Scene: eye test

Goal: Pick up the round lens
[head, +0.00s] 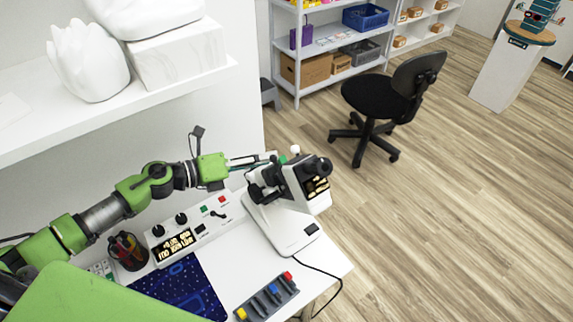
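I cannot make out a round lens for certain in the head view. A small white round thing (295,149) shows at the back of the white eye-test device (280,225), but I cannot tell what it is. The device has a black and white head (300,183) on a white base. My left gripper (272,160) reaches in from the left, just behind the device head, above the back of the desk. Its fingertips are small and partly mixed with things behind them, so I cannot tell whether they are open or hold anything. My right gripper is not in view.
A white console (195,235) with knobs, a pen cup (127,250), a dark blue mat (185,290) and a grey tray with coloured pieces (268,298) crowd the desk. A shelf (120,100) hangs above my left arm. A black chair (385,97) stands on open floor.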

